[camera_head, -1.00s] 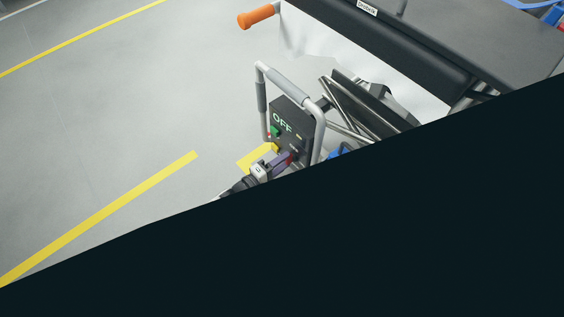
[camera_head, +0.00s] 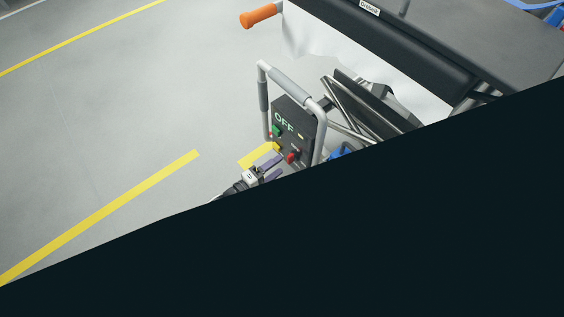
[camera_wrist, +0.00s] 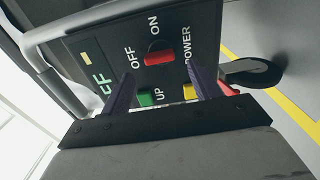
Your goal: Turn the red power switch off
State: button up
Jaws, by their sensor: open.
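The red power switch (camera_wrist: 159,58) sits on a dark control panel (camera_wrist: 198,28) in the wrist view. Its left end lies beside the word OFF; ON is printed above it. It also shows low on the panel in the head view (camera_head: 292,157). A display (camera_head: 284,122) on the panel reads OFF in green letters. My gripper (camera_head: 278,166) is open and empty, just left of and below the switch in the head view. In the wrist view its two fingers (camera_wrist: 160,74) stand either side of the switch's lower area, apart from it.
A green button (camera_wrist: 145,99) and a yellow button (camera_wrist: 190,92) are near the switch. A grey tubular handle (camera_head: 290,85) frames the panel. A black padded table (camera_head: 400,50) with an orange grip (camera_head: 258,16) stands behind. The floor (camera_head: 110,110) at left is clear. A dark shape fills the lower right.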

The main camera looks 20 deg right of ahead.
jog(key=v, duration=1)
jog(key=shift+a, duration=0.15)
